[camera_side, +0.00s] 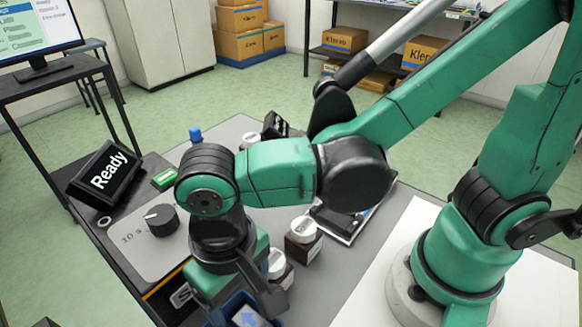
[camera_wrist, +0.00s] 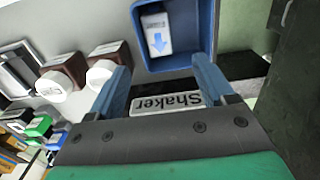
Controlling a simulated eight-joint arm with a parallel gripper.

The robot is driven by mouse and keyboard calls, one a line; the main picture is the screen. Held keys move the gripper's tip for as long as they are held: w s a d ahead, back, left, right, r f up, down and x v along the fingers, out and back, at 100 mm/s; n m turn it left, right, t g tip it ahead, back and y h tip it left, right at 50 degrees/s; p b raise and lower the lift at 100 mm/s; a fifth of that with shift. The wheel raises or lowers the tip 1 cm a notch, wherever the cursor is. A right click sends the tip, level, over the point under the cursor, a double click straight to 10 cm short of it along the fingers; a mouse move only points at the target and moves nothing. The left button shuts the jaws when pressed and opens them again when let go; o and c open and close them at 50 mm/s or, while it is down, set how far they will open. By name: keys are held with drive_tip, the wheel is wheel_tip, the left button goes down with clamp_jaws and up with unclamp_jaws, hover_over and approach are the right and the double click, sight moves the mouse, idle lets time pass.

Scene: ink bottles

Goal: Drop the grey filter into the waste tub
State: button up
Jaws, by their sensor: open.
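A pale grey filter with a blue arrow (camera_wrist: 157,36) lies inside the blue waste tub (camera_wrist: 207,25), seen at the top of the wrist view. In the side view the filter (camera_side: 246,316) shows at the bottom edge in the tub, which is partly cut off and partly hidden by my arm. My gripper (camera_wrist: 161,70) is open, with its two blue fingers apart and nothing between them. It is close to the tub, and its fingertips appear near the tub's near rim in the wrist view. Whether they touch it I cannot tell.
Dark bottles with white caps (camera_side: 304,238) stand right of my gripper, close to it. A dial panel (camera_side: 161,219) and a "Ready" display (camera_side: 104,171) are at the left. A white sheet (camera_side: 372,272) is beside my base.

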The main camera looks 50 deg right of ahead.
drive_tip(key=shift+r, duration=1.65)
drive_tip(key=w+d+r+t, duration=0.1)
drive_tip(key=w+d+t, duration=0.2)
drive_tip(key=d, duration=0.7)
drive_tip(key=w+d+r+t, duration=0.1)
drive_tip(key=w+d+t, duration=0.3)
drive_tip(key=d, duration=0.5)
drive_tip(key=shift+d+r, duration=0.35)
drive_tip(key=shift+d, duration=0.05)
